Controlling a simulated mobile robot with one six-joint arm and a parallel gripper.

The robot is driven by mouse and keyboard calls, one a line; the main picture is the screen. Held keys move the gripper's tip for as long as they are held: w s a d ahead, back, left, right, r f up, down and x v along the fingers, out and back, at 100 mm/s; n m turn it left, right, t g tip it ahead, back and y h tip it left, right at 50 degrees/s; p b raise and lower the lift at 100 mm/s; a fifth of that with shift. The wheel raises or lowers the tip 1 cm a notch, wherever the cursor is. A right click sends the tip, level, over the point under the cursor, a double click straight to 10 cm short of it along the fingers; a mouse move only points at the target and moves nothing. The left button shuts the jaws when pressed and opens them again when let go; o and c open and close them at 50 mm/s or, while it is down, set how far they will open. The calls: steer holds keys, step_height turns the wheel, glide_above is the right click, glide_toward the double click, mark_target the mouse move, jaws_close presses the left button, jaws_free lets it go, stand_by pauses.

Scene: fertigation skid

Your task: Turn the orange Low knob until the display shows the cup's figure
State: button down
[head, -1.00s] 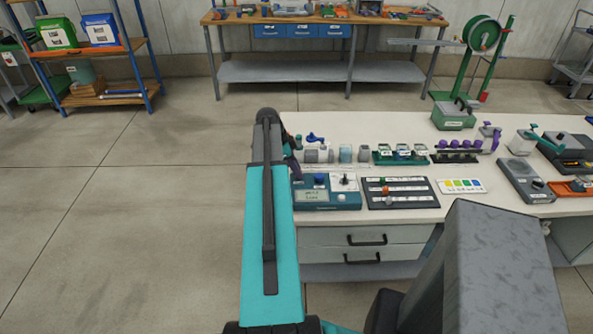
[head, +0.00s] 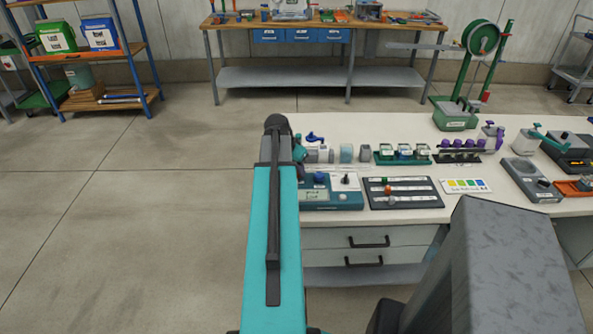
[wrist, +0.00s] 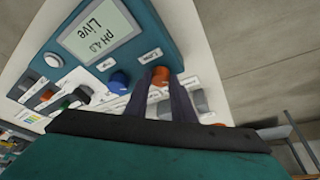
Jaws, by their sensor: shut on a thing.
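The teal meter (head: 345,200) stands at the left front of the bench, and fills the upper part of the wrist view (wrist: 150,40). The orange knob (wrist: 158,77) is at the meter's edge, beside the blue knob (wrist: 119,82). My gripper (wrist: 160,85) has a dark finger on each side of the orange knob and is shut on it. In the head view my arm hides the knob and fingers. Several small cups stand in a green rack (head: 403,162); their labels are too small to read.
A dark slider board (head: 412,203) and a colour card (head: 466,186) lie right of the meter. Bottles and a grey block (head: 365,154) stand close behind it. Drawers (head: 345,238) are below the bench top. The floor left of the bench is clear.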

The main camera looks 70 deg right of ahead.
steer(key=shift+n+t, duration=0.3)
steer(key=shift+n, duration=0.5)
steer(key=c, duration=1.5)
jaws_free()
steer(key=shift+r, duration=0.15)
steer(key=shift+b+v, duration=1.25)
steer(key=shift+v, duration=5.5)
steer(key=shift+s+a, duration=0.1)
steer(key=shift+a, duration=0.1)
